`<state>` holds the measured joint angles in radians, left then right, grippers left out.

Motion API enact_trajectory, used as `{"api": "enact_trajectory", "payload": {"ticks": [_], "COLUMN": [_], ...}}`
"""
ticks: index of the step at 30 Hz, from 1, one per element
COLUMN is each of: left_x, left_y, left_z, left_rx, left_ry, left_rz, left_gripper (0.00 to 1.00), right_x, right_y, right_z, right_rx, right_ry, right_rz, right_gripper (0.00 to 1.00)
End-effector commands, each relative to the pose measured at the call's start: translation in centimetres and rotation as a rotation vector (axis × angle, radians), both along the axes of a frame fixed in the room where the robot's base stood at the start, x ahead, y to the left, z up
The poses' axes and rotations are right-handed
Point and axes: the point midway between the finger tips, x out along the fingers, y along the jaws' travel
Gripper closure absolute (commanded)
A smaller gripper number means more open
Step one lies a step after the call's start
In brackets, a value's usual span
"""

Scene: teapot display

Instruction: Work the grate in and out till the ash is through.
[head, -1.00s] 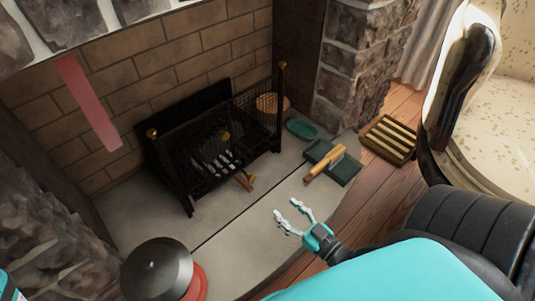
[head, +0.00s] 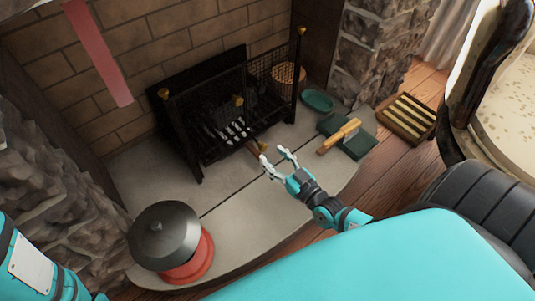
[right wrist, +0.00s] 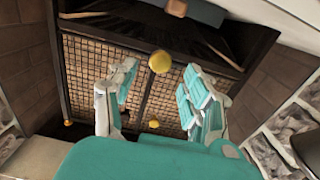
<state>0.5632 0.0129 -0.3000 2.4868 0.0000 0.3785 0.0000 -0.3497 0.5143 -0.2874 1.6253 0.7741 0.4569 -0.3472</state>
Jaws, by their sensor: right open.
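The black fireplace grate (head: 215,120), a mesh basket with brass knobs, stands in the hearth. Pale bars (head: 230,132) lie inside it, and a short wooden handle (head: 254,147) sticks out at its front. Ash cannot be made out in the dark basket. My right gripper (head: 273,156) is open and empty, just in front of the handle. In the right wrist view its spread fingers (right wrist: 160,82) face the mesh doors (right wrist: 155,85), with a brass knob (right wrist: 160,62) showing between them. The handle is not clear there. My left gripper is out of view; only part of that arm shows.
A dark-lidded pot (head: 163,233) with a red base (head: 195,262) stands at the hearth's front left. A green tray (head: 355,145) with a wooden-handled brush (head: 340,134), a green dish (head: 317,101) and a slatted wooden box (head: 408,112) lie right. The hearth's middle is clear.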

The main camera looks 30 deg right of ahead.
Motion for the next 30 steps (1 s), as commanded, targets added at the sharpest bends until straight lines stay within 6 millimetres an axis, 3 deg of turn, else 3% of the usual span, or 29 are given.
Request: {"api": "enact_trajectory", "payload": {"ticks": [3,7,18,30], "left_x": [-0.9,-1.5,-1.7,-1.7], "left_y": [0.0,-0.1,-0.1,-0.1], "left_z": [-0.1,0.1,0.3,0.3], "left_rx": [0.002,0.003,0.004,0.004], "left_ry": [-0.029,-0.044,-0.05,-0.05], "left_rz": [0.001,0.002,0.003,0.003], "left_gripper": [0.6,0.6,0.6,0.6], "right_x": [1.9,3.0,3.4,3.4], "right_y": [0.2,0.4,0.5,0.5], "right_z": [-0.2,-0.1,0.0,0.0], "right_rx": [0.001,-0.001,-0.001,-0.001], "right_ry": [-0.004,-0.002,0.001,0.001], "right_rz": [-0.001,0.0,0.0,0.0], "right_gripper": [0.5,0.5,0.51,1.0]}}
